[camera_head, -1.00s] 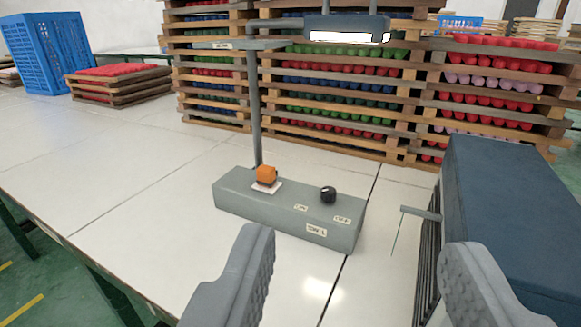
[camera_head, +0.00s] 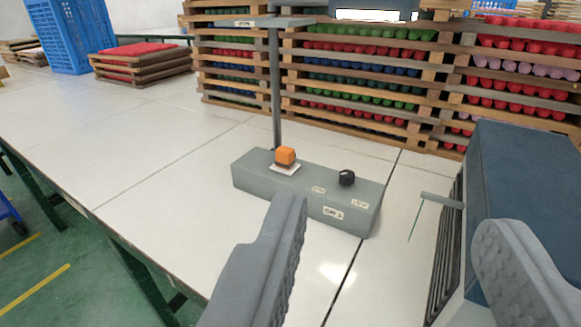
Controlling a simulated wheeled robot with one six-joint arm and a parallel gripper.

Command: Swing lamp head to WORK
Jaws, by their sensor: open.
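The lamp stands on a grey base (camera_head: 310,187) on the white table, with a thin upright post (camera_head: 276,95). A grey plate (camera_head: 253,21) with a small label sits at the top of the post. The lamp head (camera_head: 374,12), dark with a bright lit underside, is at the top edge, partly cut off. An orange knob (camera_head: 285,155) on a white plate and a black knob (camera_head: 347,177) sit on the base. Small labels beside them are too small to read surely. My gripper (camera_head: 395,240) is open and empty, in front of the base, touching nothing visible.
A blue-grey box (camera_head: 525,190) with a dark slatted side and a small handle (camera_head: 442,200) stands close on the right. Wooden racks of colored pieces (camera_head: 360,75) stand behind. A blue crate (camera_head: 58,35) and stacked trays (camera_head: 140,62) are back left. The table's left side (camera_head: 120,170) is clear.

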